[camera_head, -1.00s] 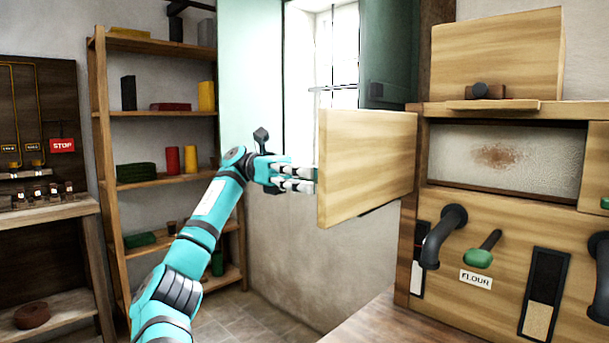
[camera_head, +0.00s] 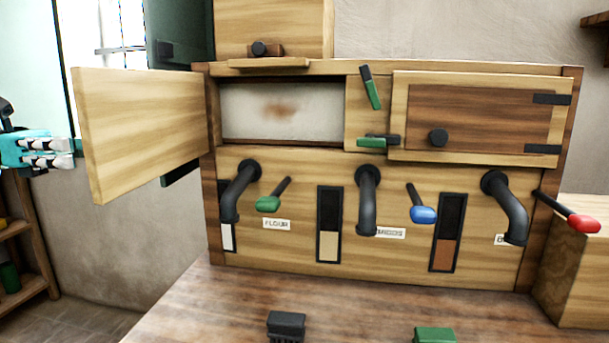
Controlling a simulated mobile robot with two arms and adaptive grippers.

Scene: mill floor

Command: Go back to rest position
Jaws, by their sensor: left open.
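My left gripper (camera_head: 62,152) is at the far left edge, its fingers pointing right. It is open and empty, close to the outer edge of the open wooden door (camera_head: 135,130); I cannot tell if it touches. The door stands swung out to the left from the wooden cabinet (camera_head: 290,250). Behind it the cabinet opening shows a pale panel with a brown smudge (camera_head: 281,110). Most of the left arm is out of the picture. My right gripper is not in view.
Black spouts, a green-handled lever (camera_head: 269,203), a blue-handled lever (camera_head: 424,214) and a red-handled lever (camera_head: 583,223) stick out from the cabinet front. A second door (camera_head: 480,115) at right is shut. A black block (camera_head: 286,326) and a green block (camera_head: 434,335) sit on the wooden tabletop (camera_head: 220,300).

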